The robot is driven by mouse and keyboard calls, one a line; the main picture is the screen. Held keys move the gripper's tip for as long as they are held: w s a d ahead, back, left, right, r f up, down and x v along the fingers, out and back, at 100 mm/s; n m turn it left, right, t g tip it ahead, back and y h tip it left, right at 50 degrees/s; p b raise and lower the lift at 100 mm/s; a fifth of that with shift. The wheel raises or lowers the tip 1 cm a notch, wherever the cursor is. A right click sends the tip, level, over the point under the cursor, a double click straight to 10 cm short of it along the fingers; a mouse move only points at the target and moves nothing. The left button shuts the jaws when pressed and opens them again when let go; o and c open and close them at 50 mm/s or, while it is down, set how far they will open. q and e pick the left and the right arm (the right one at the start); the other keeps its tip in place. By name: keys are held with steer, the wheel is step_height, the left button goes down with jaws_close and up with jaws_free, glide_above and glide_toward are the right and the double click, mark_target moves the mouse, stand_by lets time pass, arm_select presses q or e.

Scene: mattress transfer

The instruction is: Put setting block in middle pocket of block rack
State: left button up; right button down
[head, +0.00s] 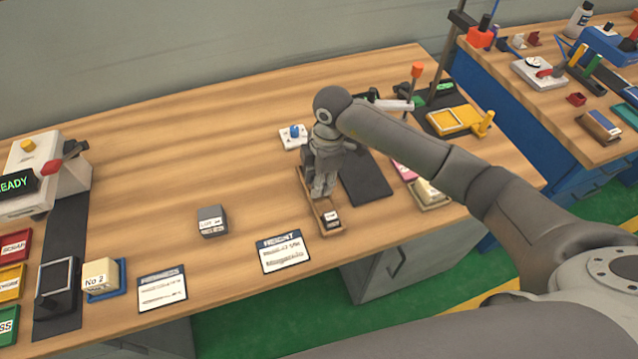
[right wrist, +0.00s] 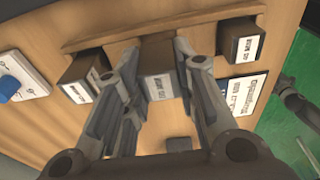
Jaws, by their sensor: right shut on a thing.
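The wooden block rack (head: 306,190) stands near the front of the bench, under my right arm; its long wall (right wrist: 110,38) shows in the right wrist view. My right gripper (right wrist: 158,85) points down over the rack's middle, shut on a dark block with a white label (right wrist: 157,60). That block is between two other labelled dark blocks, one at the left end (right wrist: 84,78) and one at the right end (right wrist: 238,42). I cannot tell whether the held block touches the pocket floor. In the head view the gripper hides the rack's middle. My left gripper is out of view.
A grey labelled block (head: 211,221) sits alone on the bench to the left. A printed card (head: 283,253) lies just left of the rack's near end. A white box with a blue knob (head: 293,136) and a dark mat (head: 367,180) are close by.

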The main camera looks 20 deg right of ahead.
steer(key=shift+f, duration=0.95)
steer(key=shift+f, duration=0.1)
steer(key=c, duration=1.2)
jaws_free()
steer(key=shift+s, duration=0.1)
steer(key=shift+o, duration=0.2)
